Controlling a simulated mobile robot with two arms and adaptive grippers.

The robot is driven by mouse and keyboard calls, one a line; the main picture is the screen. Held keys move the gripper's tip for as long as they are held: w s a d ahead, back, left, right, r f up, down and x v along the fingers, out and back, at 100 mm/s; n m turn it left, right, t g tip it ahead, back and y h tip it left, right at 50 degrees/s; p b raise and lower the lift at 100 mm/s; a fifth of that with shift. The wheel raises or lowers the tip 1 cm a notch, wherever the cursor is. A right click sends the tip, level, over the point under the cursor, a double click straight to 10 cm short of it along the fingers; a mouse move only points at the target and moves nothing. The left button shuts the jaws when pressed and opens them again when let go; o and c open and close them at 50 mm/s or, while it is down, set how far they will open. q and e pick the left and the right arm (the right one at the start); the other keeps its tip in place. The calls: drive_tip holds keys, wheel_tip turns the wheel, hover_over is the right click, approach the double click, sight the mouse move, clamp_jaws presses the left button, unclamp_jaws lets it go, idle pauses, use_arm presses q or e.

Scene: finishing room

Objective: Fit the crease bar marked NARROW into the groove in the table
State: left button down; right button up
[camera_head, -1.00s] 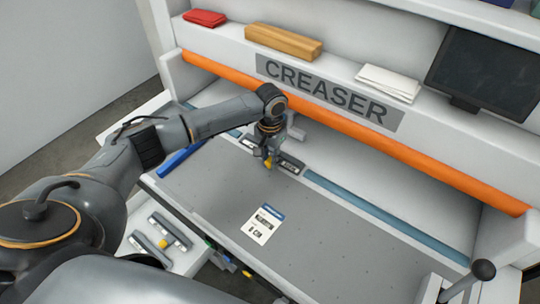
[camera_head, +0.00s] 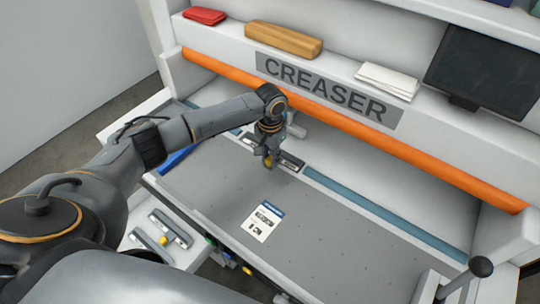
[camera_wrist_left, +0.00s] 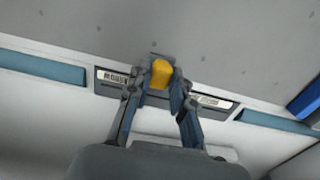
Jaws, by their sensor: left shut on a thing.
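My left gripper (camera_head: 268,157) is shut on the yellow knob (camera_wrist_left: 161,73) of a dark crease bar (camera_head: 291,163) with pale printed labels. The lettering is too small to read. In the left wrist view the fingers (camera_wrist_left: 160,82) straddle the knob, and the bar (camera_wrist_left: 104,86) shows on both sides. The bar lies along the groove line at the table's back, between two teal strips, with its ends close to theirs. I cannot tell whether it sits in the groove or just above it; the fingers hide its middle. My right gripper is not in view.
The grey table (camera_head: 340,230) is mostly clear, with a printed card (camera_head: 263,222) on it. Another bar with a yellow knob (camera_head: 164,240) lies on the white side surface at left. A blue piece (camera_head: 174,160) lies at the table's left edge. An orange roller (camera_head: 400,155) runs behind.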

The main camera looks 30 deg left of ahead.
use_arm(q)
drive_tip(key=c, duration=1.1)
unclamp_jaws()
wheel_tip(320, 180, up, 12)
